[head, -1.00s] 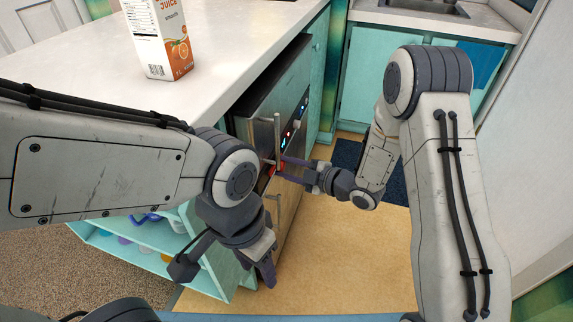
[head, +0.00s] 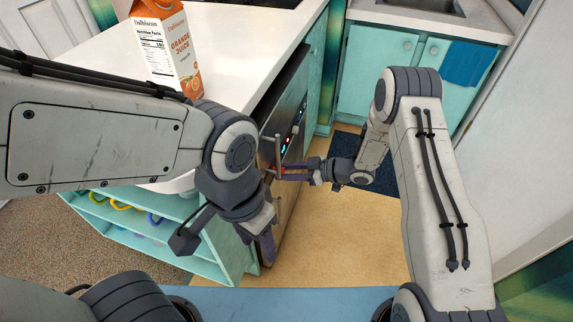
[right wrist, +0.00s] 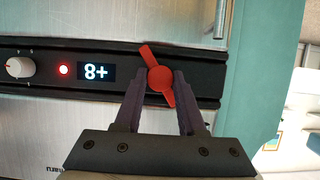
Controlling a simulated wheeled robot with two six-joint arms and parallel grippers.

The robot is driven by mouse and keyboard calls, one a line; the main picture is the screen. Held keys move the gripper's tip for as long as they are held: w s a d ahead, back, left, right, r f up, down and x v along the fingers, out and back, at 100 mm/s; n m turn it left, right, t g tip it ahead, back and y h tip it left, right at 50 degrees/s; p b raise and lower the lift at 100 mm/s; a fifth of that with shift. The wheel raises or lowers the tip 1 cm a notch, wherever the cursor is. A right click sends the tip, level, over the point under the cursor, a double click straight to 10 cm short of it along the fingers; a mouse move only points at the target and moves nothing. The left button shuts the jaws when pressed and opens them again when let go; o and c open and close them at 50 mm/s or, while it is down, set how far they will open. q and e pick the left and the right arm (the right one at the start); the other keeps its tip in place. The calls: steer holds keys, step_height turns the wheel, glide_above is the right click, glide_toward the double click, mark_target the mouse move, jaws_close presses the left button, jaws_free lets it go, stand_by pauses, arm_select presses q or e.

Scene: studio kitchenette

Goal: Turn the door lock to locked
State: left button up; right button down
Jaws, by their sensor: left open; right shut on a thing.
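The door lock is a red lever (right wrist: 159,78) on the black control strip of a steel appliance, beside a lit "8+" display. In the right wrist view the lever slants from upper left to lower right. My right gripper (right wrist: 166,88) is shut on the lever, with one finger on each side of its hub. In the head view my right gripper (head: 287,174) reaches the appliance front (head: 288,125) from the right. My left gripper (head: 266,242) is open and empty, pointing down low in front of the appliance.
An orange juice carton (head: 164,48) stands on the white counter (head: 95,68) at upper left. Below are open teal shelves (head: 170,238). A vertical bar handle (head: 278,155) is close to my right gripper. A knob (right wrist: 19,67) is left of the display. Floor at right is clear.

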steer(key=shift+d+m+g+y+p, duration=0.1)
steer(key=shift+m+g+y+p, duration=0.2)
steer(key=shift+m+g+p, duration=0.55)
steer(key=shift+w+f+m+g+y, duration=0.1)
steer(key=shift+m+g+y, duration=0.45)
steer(key=shift+m, duration=0.9)
steer(key=c, duration=0.5)
jaws_free()
steer(key=w+v, duration=0.1)
steer(key=v, duration=0.9)
steer(key=shift+s+d+r, duration=0.2)
steer(key=shift+s, duration=0.25)
